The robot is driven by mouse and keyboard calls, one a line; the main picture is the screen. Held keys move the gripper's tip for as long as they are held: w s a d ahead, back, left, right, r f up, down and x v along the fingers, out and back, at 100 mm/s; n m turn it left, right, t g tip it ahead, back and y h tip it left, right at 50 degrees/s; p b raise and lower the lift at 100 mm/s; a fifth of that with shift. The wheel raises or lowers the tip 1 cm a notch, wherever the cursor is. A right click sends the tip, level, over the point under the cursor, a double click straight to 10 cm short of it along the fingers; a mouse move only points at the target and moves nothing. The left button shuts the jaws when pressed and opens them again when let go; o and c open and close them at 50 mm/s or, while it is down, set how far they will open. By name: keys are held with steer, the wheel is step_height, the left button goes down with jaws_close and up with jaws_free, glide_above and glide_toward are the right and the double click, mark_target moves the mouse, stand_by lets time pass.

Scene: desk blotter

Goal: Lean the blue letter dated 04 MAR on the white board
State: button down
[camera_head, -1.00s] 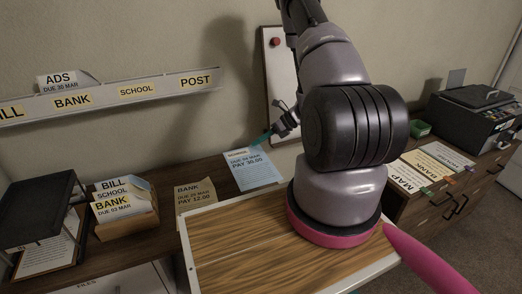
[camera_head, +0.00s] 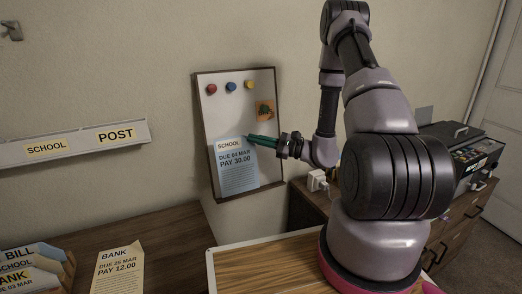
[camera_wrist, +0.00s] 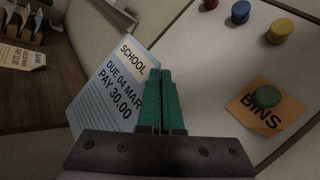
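The blue letter (camera_head: 238,172), marked SCHOOL, is upright in front of the lower left of the white board (camera_head: 222,108). In the wrist view the letter (camera_wrist: 112,88) reads DUE 04 MAR, PAY 30.00. My gripper (camera_head: 249,138) is at the letter's upper right corner, its green fingers nearly together with the corner between them. The wrist view shows the fingers (camera_wrist: 160,74) over the letter's edge, in front of the board (camera_wrist: 205,65). The letter's foot is close to the board's bottom edge; I cannot tell whether it touches.
Red (camera_head: 211,89), blue (camera_head: 231,87) and yellow (camera_head: 249,85) magnets sit along the board's top. A green magnet holds an orange BINS note (camera_wrist: 268,112). A BANK letter (camera_head: 118,268) lies on the desk. A labelled rail (camera_head: 75,142) is on the wall at left.

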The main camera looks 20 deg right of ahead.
steer(key=shift+d+r, duration=0.15)
steer(key=shift+d, duration=0.15)
steer(key=shift+d, duration=0.1)
steer(key=shift+w, duration=0.1)
steer(key=shift+w+a+f, duration=0.25)
steer(key=shift+w+f, duration=0.4)
steer(key=shift+w, duration=0.1)
steer(key=shift+w+a+f, duration=0.2)
steer(key=shift+w+f, duration=0.45)
steer(key=shift+w, duration=0.1)
steer(key=shift+w, duration=0.1)
stand_by(0.6)
steer(key=shift+w+a+f, duration=0.15)
steer(key=shift+w+f, duration=0.5)
steer(key=shift+w, duration=0.1)
steer(key=shift+w+a+f, duration=0.15)
steer(key=shift+w+f, duration=0.45)
steer(key=shift+w, duration=0.1)
steer(key=c, duration=1)
jaws_free()
